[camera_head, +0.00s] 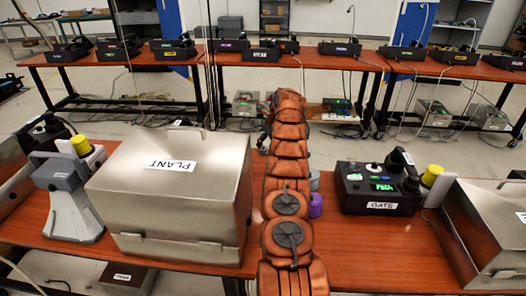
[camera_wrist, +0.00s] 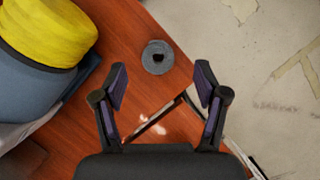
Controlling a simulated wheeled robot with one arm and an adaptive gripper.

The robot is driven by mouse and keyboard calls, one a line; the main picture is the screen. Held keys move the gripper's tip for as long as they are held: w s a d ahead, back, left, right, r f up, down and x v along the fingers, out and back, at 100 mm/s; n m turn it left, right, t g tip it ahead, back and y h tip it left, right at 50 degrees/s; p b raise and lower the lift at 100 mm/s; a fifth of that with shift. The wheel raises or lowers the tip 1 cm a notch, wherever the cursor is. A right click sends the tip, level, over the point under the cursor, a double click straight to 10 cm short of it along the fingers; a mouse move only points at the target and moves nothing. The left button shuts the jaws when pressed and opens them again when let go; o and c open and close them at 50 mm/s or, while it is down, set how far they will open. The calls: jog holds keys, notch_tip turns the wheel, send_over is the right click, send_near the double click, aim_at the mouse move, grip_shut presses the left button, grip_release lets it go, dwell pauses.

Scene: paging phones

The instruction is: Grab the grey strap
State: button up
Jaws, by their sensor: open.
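In the wrist view, a small grey ring-shaped roll (camera_wrist: 157,57) with a dark centre lies on the brown table top near its edge. It is the only grey strap-like thing I see there; whether it is the strap I cannot tell for sure. My gripper (camera_wrist: 162,82) is open and empty, with its two fingers spread. The roll shows just beyond the fingertips, between them and a little towards the left one, apart from both. In the head view, my arm hides most of my gripper and the table around it.
A yellow-topped blue-grey object (camera_wrist: 45,45) stands left of the fingers. The PLANT metal box (camera_head: 172,190) is left of my arm. A purple item (camera_head: 315,206) and the GATE phone unit (camera_head: 378,187) are right of it. Bare floor (camera_wrist: 270,60) lies past the table edge.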

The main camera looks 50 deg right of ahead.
aim_at(263, 148)
jog(key=shift+w+a+f+p, duration=0.15)
jog(key=shift+f+p, duration=0.15)
jog(key=shift+f, duration=0.65)
jog(key=shift+p+x, duration=0.5)
jog(key=shift+x, duration=0.55)
jog(key=shift+c, duration=0.2)
jog(key=c, duration=0.9)
